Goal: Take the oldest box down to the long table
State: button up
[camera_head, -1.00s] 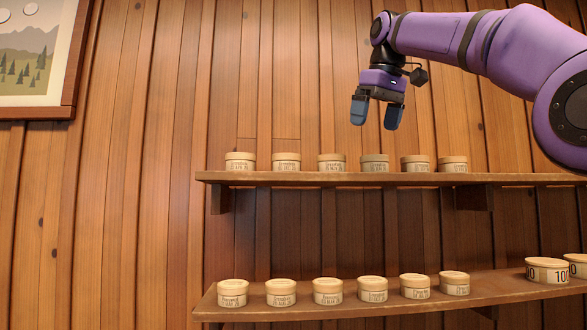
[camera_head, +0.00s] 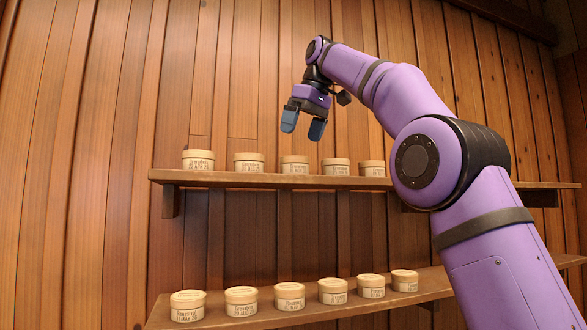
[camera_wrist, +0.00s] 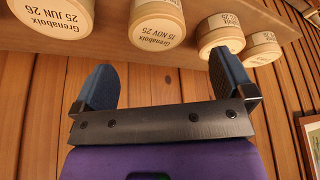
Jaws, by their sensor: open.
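Round cream boxes with lids and printed labels stand in a row on the upper shelf (camera_head: 260,179), such as the leftmost one (camera_head: 198,163). Another row stands on the lower shelf (camera_head: 260,316), such as its left-end box (camera_head: 188,308). In the wrist view one label seems to read 25 JUN 26, on a box (camera_wrist: 62,20), and its neighbour (camera_wrist: 158,24) 15 NOV 25. Two further boxes there have labels I cannot read surely. My gripper (camera_head: 303,126) is open and empty, above and apart from the upper boxes. The long table is not in view.
A plank wall (camera_head: 90,150) stands behind the shelves. My arm covers the right part of both shelves, so boxes there may be hidden. The wall area above the upper row is clear. A picture frame edge (camera_wrist: 308,140) shows in the wrist view.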

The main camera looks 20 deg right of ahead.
aim_at(294, 162)
jog(key=shift+w+d+f, duration=0.1)
jog(key=shift+f, duration=0.35)
jog(key=shift+x, duration=3.85)
jog(key=shift+c, duration=0.5)
jog(key=c, duration=0.8)
jog(key=shift+r, duration=0.15)
